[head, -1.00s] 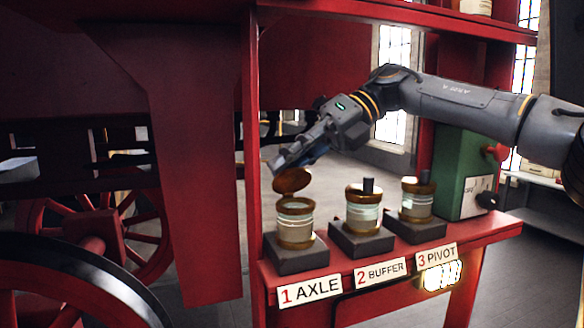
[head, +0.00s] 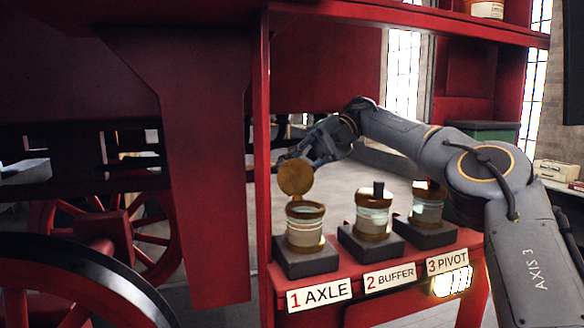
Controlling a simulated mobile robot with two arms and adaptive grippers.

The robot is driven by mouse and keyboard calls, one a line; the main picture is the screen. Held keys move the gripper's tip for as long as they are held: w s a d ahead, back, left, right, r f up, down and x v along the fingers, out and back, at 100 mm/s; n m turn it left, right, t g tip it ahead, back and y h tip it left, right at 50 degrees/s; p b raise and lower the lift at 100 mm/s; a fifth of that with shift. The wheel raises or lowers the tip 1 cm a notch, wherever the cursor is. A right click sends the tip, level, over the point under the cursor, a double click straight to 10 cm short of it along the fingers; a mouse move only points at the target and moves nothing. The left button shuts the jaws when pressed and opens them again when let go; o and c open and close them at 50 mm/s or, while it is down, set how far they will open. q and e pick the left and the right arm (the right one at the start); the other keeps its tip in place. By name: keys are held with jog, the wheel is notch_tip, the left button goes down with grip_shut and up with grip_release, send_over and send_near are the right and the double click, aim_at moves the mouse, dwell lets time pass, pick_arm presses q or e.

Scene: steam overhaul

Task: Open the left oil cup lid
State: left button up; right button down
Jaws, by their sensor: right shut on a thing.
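The left oil cup (head: 305,226), labelled 1 AXLE, stands on a dark block on the red shelf. Its brass lid (head: 296,178) stands nearly upright at the cup's back edge, with its disc face towards me, so the cup's mouth is uncovered. My right gripper (head: 287,161) is at the upper back of the lid and shut on it. The fingertips and the lid's far side are partly hidden, so the exact grip point does not show. My left gripper is not in view.
The BUFFER cup (head: 373,217) and the PIVOT cup (head: 427,208) stand to the right, with dark knobs on top. A red post (head: 262,130) rises just left of the cups. A green box (head: 485,131) is partly hidden behind my arm.

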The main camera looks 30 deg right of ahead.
jog(key=shift+w+f+m+g, duration=0.15)
jog(key=shift+m+g, duration=0.15)
dwell(0.4)
jog(key=c, duration=1.3)
grip_release()
